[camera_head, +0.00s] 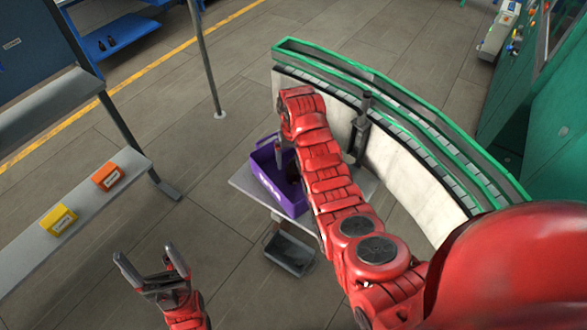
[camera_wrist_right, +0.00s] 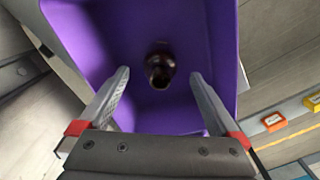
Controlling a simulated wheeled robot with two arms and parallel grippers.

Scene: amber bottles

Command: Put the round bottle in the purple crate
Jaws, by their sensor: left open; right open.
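The purple crate (camera_head: 266,178) stands on a small grey table, partly hidden behind my right arm. In the right wrist view the crate (camera_wrist_right: 90,40) fills most of the picture. A dark round bottle (camera_wrist_right: 160,66) is inside it, near the crate's floor, between and beyond the fingertips, not touching either finger. My right gripper (camera_wrist_right: 158,85) is open above the crate and holds nothing. In the head view its fingers are largely hidden by the arm. My left gripper (camera_head: 150,265) is open and empty, out over the floor at the lower left.
The grey table (camera_head: 243,182) has a dark bin (camera_head: 288,252) beneath it. A curved green-edged conveyor (camera_head: 400,115) stands behind my right arm. A grey bench at the left holds a yellow box (camera_head: 58,219) and an orange box (camera_head: 107,176). Floor between is clear.

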